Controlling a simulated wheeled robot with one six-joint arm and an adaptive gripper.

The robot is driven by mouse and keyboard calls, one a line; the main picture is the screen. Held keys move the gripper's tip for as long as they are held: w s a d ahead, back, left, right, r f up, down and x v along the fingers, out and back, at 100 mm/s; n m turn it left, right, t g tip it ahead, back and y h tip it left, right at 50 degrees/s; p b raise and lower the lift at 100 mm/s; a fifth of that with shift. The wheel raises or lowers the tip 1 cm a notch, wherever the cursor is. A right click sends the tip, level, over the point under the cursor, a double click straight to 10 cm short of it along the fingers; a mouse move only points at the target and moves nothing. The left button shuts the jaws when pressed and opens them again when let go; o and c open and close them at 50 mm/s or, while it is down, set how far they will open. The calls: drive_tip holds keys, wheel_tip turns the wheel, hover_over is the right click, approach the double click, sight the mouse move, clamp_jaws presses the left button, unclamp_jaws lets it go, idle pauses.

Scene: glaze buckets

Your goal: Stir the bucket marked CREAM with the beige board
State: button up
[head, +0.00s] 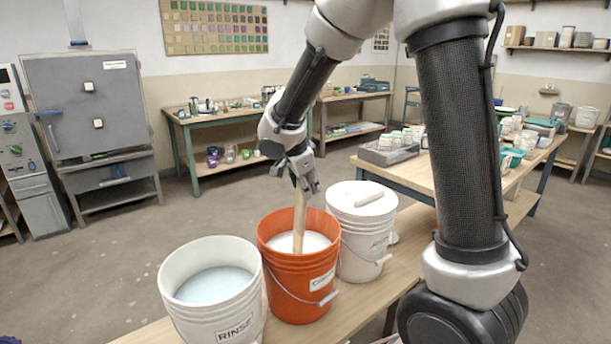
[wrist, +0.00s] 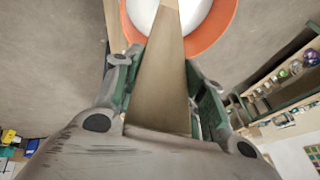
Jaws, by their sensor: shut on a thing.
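An orange bucket (head: 295,279) stands on the wooden bench in the middle, holding whitish liquid. Its label appears to read CREAM, though the small letters are hard to make out. My gripper (head: 302,180) is above this bucket, shut on a beige board (head: 299,217). The board hangs down inside the rim, near upright, with its lower end at or in the liquid; the tip is hidden. In the wrist view the board (wrist: 162,85) runs from between my fingers (wrist: 160,95) toward the orange bucket (wrist: 208,32) and its white contents.
A white bucket marked RINSE (head: 212,302) with pale bluish liquid stands at left. A white lidded bucket (head: 362,228) with a small stick on its lid (head: 369,199) stands close at right. The bench (head: 380,290) has free room at right.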

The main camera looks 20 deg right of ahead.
sight(303, 201)
drive_tip(key=shift+w+d+f, duration=0.1)
drive_tip(key=shift+w+f, duration=0.25)
drive_tip(key=shift+f, duration=0.75)
drive_tip(key=shift+w+f, duration=0.3)
drive_tip(key=shift+f, duration=0.8)
drive_tip(key=shift+w+d+f, duration=0.1)
drive_tip(key=shift+w+f, duration=0.25)
drive_tip(key=shift+f, duration=0.75)
drive_tip(key=shift+a, duration=0.1)
